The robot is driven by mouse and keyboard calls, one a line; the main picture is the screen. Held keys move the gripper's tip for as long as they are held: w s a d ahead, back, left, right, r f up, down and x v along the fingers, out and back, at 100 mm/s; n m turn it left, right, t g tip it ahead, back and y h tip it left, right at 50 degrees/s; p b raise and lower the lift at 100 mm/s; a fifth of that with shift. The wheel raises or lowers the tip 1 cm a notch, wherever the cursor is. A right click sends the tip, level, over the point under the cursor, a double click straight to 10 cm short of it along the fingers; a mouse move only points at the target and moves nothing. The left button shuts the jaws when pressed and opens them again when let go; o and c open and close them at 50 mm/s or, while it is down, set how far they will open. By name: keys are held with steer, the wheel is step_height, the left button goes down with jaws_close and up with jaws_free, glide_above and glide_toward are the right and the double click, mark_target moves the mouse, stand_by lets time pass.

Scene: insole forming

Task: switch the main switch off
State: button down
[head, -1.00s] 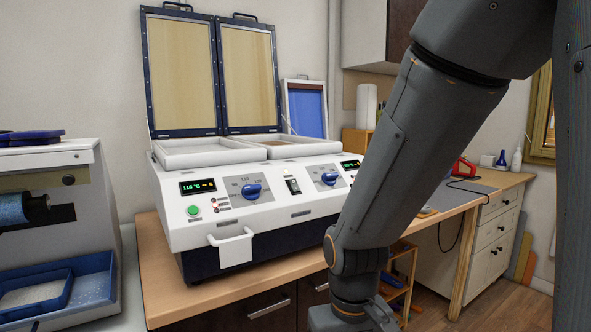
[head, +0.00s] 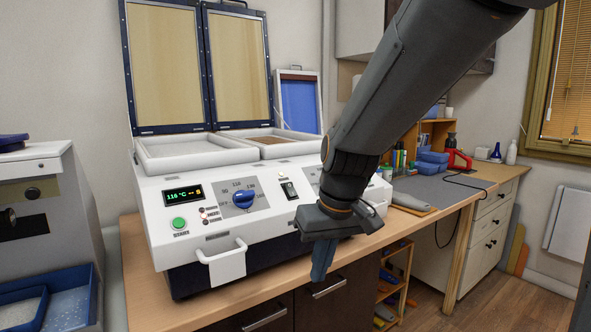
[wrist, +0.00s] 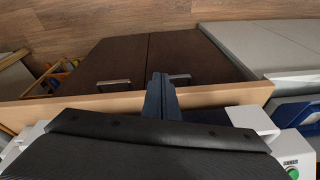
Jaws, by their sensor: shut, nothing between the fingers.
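The white forming machine (head: 218,248) stands on the wooden bench, with its control panel facing me. A dark rocker switch (head: 289,190) on a pale plate sits in the middle of the panel, right of a blue knob (head: 243,199). I take it for the main switch; its position is too small to read. My gripper (head: 321,270) is shut and empty. It points down in front of the machine's lower front edge, below and to the right of the switch. In the wrist view my gripper (wrist: 160,82) shows before the bench edge and cupboard doors; the switch is out of that view.
A white handle (head: 225,262) juts from the machine's front. The green start button (head: 179,223) and lit display (head: 184,195) are at left. My arm hides the panel's right part. The bench edge (wrist: 110,102) lies close to the gripper.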

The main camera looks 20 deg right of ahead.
steer(key=w+d+r+n+t+p, duration=0.1)
steer(key=w+r+t, duration=0.1)
steer(key=r, duration=1.1)
steer(key=w+d+r+n+t+y+p, duration=0.1)
steer(key=w+r, duration=0.3)
steer(key=r, duration=0.8)
steer(key=shift+w+r+n+t, duration=0.15)
steer(key=shift+r+n+t, duration=0.2)
steer(key=shift+t, duration=0.25)
steer(key=p, duration=0.3)
glide_toward(291, 186)
steer(key=x, duration=0.4)
steer(key=shift+a+f, duration=0.1)
steer(key=shift+f, duration=0.3)
steer(key=shift+x, duration=0.75)
steer(key=shift+w+r+p, duration=0.1)
steer(key=shift+w+p, duration=0.05)
steer(key=shift+p, duration=0.5)
